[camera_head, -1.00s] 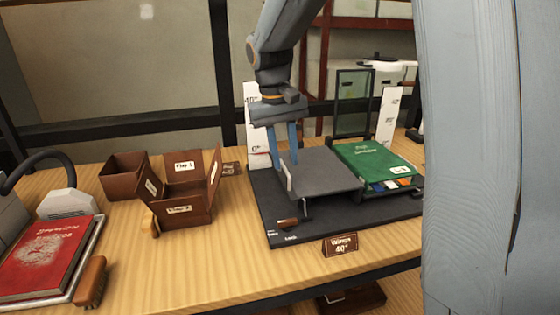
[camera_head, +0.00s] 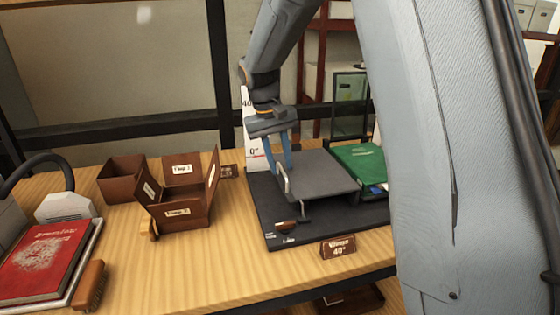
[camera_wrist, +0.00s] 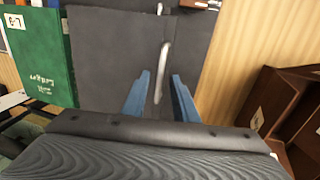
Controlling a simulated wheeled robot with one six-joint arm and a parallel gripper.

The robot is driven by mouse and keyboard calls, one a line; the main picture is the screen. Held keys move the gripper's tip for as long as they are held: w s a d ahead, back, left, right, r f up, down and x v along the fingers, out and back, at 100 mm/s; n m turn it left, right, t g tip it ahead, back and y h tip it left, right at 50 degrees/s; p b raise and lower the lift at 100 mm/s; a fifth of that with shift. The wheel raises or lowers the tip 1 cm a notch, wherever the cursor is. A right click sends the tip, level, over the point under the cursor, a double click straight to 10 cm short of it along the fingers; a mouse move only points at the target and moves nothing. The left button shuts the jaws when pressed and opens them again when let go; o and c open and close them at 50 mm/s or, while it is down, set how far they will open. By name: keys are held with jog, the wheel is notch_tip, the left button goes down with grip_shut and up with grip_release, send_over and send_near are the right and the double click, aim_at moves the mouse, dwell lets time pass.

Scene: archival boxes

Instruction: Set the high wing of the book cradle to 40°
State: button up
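The book cradle has a dark base (camera_head: 350,217). Its left grey wing (camera_head: 320,176) lies low and near flat and also fills the upper wrist view (camera_wrist: 108,55). A pale wire handle (camera_head: 284,183) stands at that wing's left edge. A green book (camera_head: 358,160) lies on the right side, partly hidden by my arm. My gripper (camera_head: 278,168) is open above the left edge. In the wrist view its blue fingers (camera_wrist: 160,95) stand on both sides of the handle (camera_wrist: 163,62), with gaps. Which wing is the high one is unclear.
A white angle scale (camera_head: 251,130) stands behind the left wing. A sign (camera_head: 339,247) reads "Wings 40°". Brown boxes (camera_head: 180,205) stand left of the cradle. A red book (camera_head: 42,262) and a brush (camera_head: 89,286) lie farther left.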

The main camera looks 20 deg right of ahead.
grip_shut()
dwell(1.4)
